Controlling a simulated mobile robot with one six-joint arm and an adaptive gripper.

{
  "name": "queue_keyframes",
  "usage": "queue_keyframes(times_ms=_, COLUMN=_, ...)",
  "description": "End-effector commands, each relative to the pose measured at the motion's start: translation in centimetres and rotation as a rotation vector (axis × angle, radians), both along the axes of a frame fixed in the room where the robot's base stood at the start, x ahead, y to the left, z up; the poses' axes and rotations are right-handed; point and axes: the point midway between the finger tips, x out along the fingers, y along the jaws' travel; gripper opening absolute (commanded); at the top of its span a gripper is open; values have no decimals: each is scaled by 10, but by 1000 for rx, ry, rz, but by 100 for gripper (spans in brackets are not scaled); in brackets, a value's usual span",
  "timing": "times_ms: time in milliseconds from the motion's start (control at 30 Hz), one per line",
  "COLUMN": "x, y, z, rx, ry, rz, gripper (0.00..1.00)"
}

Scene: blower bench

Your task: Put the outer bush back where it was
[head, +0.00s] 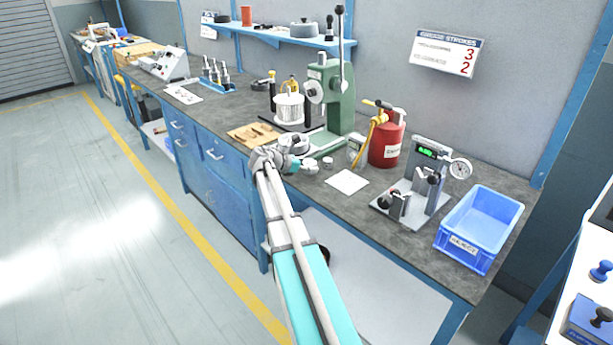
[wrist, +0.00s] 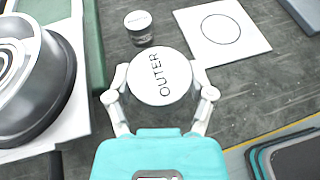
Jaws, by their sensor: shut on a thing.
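My gripper (wrist: 160,82) is shut on the outer bush (wrist: 162,70), a round pale piece with "OUTER" on its top face. A finger lies on each side of it. In the head view my gripper (head: 299,165) is over the bench, just in front of the green press. A white card (wrist: 225,32) with a printed circle lies beyond the bush to the right, with nothing on it; it also shows in the head view (head: 347,181). A smaller labelled cylinder (wrist: 141,30) stands between press and card. I cannot tell whether the bush touches the bench.
A dark and silver round part (wrist: 28,85) is close on my gripper's left. The green press (head: 330,100) stands behind. A red can (head: 387,146), a gauge stand (head: 425,180) and a blue bin (head: 480,228) are to the right. A wooden board (head: 254,134) lies left.

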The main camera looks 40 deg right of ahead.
Motion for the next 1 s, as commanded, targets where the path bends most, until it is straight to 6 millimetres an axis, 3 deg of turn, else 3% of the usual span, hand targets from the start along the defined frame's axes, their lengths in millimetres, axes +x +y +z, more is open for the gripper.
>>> queue_keyframes(times_ms=267, x=1, y=1, z=-25, rx=-1, ry=0, rz=1, gripper=8)
queue_keyframes(times_ms=833, x=1, y=1, z=-29, rx=-1, ry=0, rz=1, gripper=8)
queue_keyframes(times_ms=867, x=1, y=1, z=-30, rx=0, ry=0, rz=1, gripper=71)
queue_keyframes(times_ms=1000, x=1, y=1, z=-29, rx=0, ry=0, rz=1, gripper=97)
